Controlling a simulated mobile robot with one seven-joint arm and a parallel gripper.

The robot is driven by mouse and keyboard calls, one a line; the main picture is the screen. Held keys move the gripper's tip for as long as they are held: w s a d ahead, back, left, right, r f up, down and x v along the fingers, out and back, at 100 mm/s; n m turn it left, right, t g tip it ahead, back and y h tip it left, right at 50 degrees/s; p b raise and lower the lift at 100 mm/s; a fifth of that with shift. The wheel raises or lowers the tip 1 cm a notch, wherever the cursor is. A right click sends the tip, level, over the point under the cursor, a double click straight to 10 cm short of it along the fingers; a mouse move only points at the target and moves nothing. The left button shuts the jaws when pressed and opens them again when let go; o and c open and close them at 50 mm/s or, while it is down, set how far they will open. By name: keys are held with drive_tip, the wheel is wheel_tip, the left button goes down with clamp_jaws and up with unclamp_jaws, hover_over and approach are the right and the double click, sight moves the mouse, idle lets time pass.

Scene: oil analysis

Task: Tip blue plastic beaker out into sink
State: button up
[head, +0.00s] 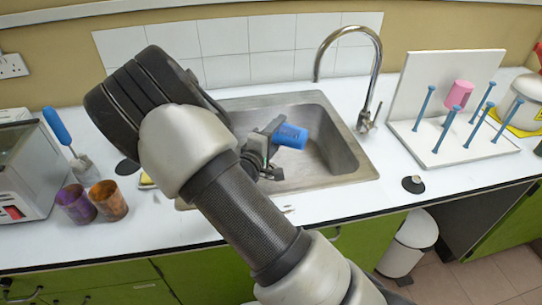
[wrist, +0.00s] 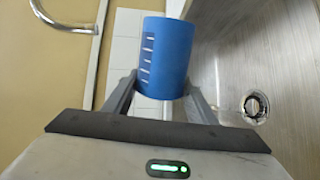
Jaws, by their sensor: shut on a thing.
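The blue plastic beaker (head: 291,135) is held over the sink (head: 350,150) in the head view, lying on its side with one end pointing right. My gripper (head: 268,142) is shut on it. In the wrist view the beaker (wrist: 165,58) sits between the two fingers of my gripper (wrist: 160,95), with pale graduation marks on its side. The sink's steel wall and drain (wrist: 255,105) show at the right there. The beaker's opening and any contents cannot be made out.
A tall curved tap (head: 372,80) stands behind the sink's right side. A white peg rack (head: 450,135) with a pink beaker (head: 459,94) is to the right. Purple (head: 75,203) and brown (head: 108,200) beakers stand left of my arm. A white bin (head: 410,240) is below the counter.

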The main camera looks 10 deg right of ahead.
drive_tip(key=shift+s+d+f+n, duration=0.1)
drive_tip(key=shift+s+d+n, duration=0.1)
drive_tip(key=shift+n, duration=0.1)
drive_tip(key=shift+a+f+p, duration=0.1)
drive_tip(key=shift+p, duration=0.2)
